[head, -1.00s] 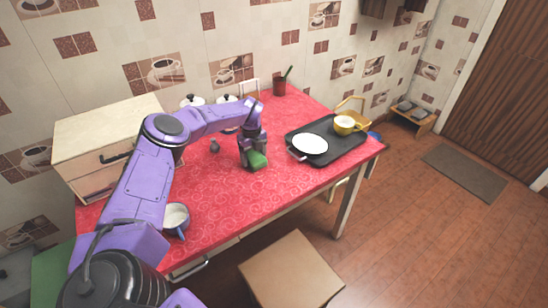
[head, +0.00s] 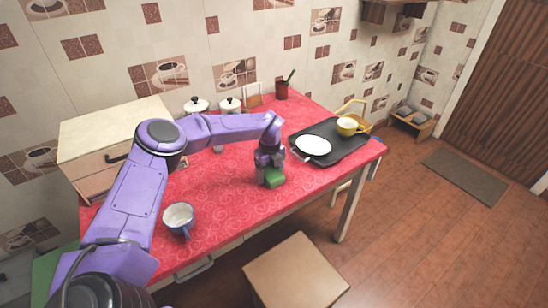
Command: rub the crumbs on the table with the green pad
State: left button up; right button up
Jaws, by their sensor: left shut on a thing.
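The green pad (head: 275,177) is on or just above the red oilcloth of the table (head: 225,205), near the middle of its front half. My left gripper (head: 270,170) points down and is shut on the pad, hiding its upper part. I cannot make out any crumbs on the patterned cloth; they may be too small or hidden by the pad and arm. My right gripper is not in view.
A blue-white mug (head: 179,218) stands front left. Lidded pots (head: 229,106) and a dark red holder (head: 282,90) stand behind. A stool (head: 296,270) is in front.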

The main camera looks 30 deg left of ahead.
pick_arm(q)
jog(key=shift+s+d, duration=0.3)
jog(key=shift+d, duration=0.5)
notch_tip(320, 180, up, 3)
jog(key=shift+s+a+f+p, duration=0.15)
jog(key=shift+p, duration=0.25)
notch_tip(320, 180, up, 2)
jog(key=shift+r+p, duration=0.1)
jog(key=shift+p, duration=0.45)
jog(key=shift+r+p, duration=0.8)
jog(key=shift+r, duration=0.85)
